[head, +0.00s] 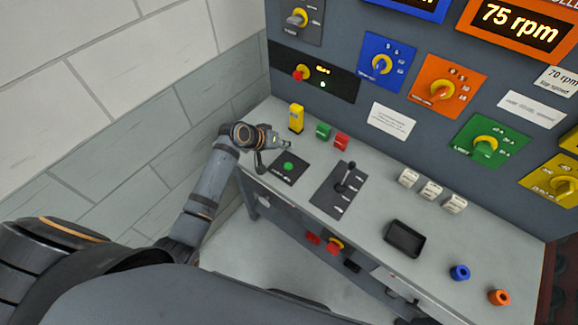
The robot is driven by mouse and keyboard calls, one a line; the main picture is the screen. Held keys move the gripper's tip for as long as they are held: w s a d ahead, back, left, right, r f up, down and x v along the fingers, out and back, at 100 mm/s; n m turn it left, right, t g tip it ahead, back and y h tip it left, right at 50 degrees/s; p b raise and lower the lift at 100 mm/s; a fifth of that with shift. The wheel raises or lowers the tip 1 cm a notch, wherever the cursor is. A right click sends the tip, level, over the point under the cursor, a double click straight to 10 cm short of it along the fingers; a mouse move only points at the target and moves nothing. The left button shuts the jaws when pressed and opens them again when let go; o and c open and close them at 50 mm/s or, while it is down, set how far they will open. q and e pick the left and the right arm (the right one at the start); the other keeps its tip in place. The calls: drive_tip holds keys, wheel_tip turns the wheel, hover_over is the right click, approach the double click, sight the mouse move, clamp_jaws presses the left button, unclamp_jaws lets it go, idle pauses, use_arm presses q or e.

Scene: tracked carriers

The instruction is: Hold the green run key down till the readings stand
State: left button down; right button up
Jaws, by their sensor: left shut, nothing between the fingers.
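The green run key (288,166) is a round green button on a black plate (296,176) at the left end of the grey bench. My left gripper (287,144) is shut and empty. In the picture its tip appears just above the black plate, behind the green key and apart from it. An orange-framed display (515,25) at the upper right reads 75 rpm. A blue-framed display (415,8) is cut off by the top edge, so its reading is hidden. My right gripper is not in view.
A lever (346,178) stands right of the key plate. A yellow block (296,118), a green block (323,131) and a red block (342,141) stand behind. A black tray (404,238) lies farther right. Coloured dial panels line the upright wall.

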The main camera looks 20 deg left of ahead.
sight(286, 167)
use_arm(q)
drive_tip(key=shift+a+f, duration=0.15)
wheel_tip(286, 167, down, 8)
drive_tip(key=b, duration=0.8)
drive_tip(key=shift+f, duration=0.3)
drive_tip(key=shift+f, duration=0.15)
idle(0.8)
drive_tip(key=shift+f, duration=0.3)
drive_tip(key=shift+f+b, duration=0.45)
drive_tip(key=shift+f, duration=0.1)
idle(1.2)
drive_tip(key=shift+r, duration=0.1)
idle(2.8)
drive_tip(key=shift+r+p, duration=0.9)
drive_tip(key=shift+p, duration=0.15)
